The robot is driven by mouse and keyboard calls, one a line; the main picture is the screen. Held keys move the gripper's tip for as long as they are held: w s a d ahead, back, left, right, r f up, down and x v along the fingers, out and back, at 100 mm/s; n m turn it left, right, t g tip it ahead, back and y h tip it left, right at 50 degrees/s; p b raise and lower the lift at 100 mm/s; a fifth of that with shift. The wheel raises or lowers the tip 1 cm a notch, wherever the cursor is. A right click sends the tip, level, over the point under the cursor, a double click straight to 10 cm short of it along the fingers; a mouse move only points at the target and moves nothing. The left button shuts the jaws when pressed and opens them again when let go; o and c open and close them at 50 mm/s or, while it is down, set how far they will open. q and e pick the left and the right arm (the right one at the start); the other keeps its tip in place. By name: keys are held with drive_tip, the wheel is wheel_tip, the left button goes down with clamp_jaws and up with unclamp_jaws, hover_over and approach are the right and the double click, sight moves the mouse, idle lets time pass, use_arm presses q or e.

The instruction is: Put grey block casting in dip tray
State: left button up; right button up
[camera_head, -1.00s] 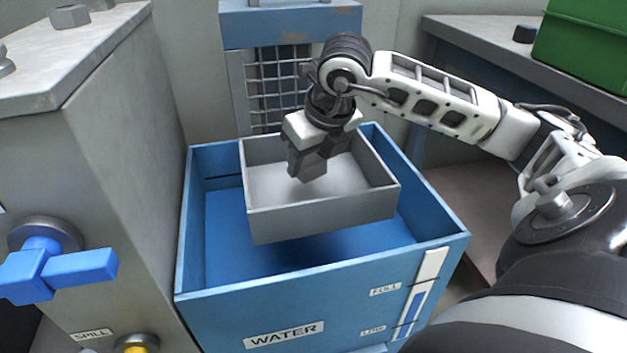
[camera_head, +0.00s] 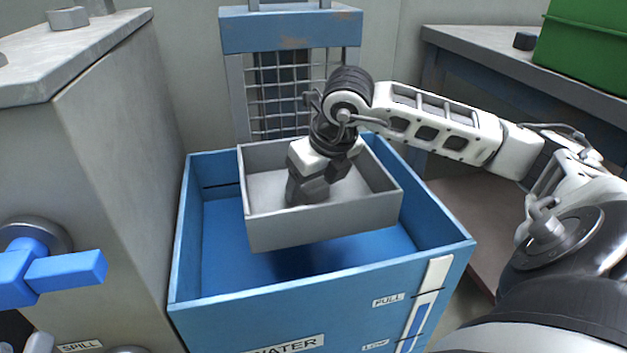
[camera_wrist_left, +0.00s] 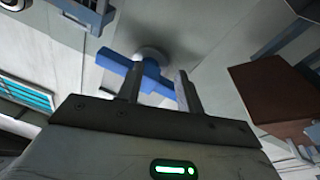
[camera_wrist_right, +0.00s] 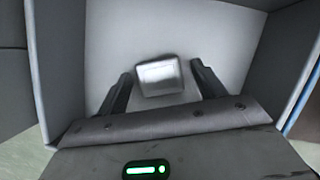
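The dip tray (camera_head: 325,222) is an open grey box over the blue water tank. My right gripper (camera_head: 310,190) reaches down inside it, its fingers spread. In the right wrist view the grey block casting (camera_wrist_right: 160,76) shows between the tips of my right gripper (camera_wrist_right: 163,82), with gaps at its sides. The tray floor lies behind the block; I cannot tell whether they touch. In the head view the block is hard to tell from the fingers. My left gripper (camera_wrist_left: 158,90) is apart and empty, near a blue valve handle (camera_wrist_left: 145,75).
The blue water tank (camera_head: 200,285) surrounds the tray. The blue handle (camera_head: 60,270) juts from a grey cabinet (camera_head: 120,150) at the left. A wire grid (camera_head: 280,95) stands behind the tank. A green crate (camera_head: 590,45) sits on a bench at the right.

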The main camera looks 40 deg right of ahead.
drive_tip(key=shift+s+r, duration=0.1)
drive_tip(key=shift+r, duration=0.2)
use_arm(q)
drive_tip(key=f+g+p, duration=0.1)
drive_tip(key=s+f+n+g+y+p, duration=0.1)
drive_tip(key=s+f+g+p, duration=0.1)
drive_tip(key=f, duration=0.1)
drive_tip(key=shift+d+n+p, duration=0.2)
drive_tip(key=shift+n+p, duration=0.15)
drive_tip(key=shift+n, duration=0.05)
use_arm(e)
drive_tip(key=v, duration=1.1)
drive_tip(key=shift+r, duration=0.2)
use_arm(q)
drive_tip(key=shift+s+f, duration=0.1)
use_arm(e)
drive_tip(key=shift+s, duration=0.25)
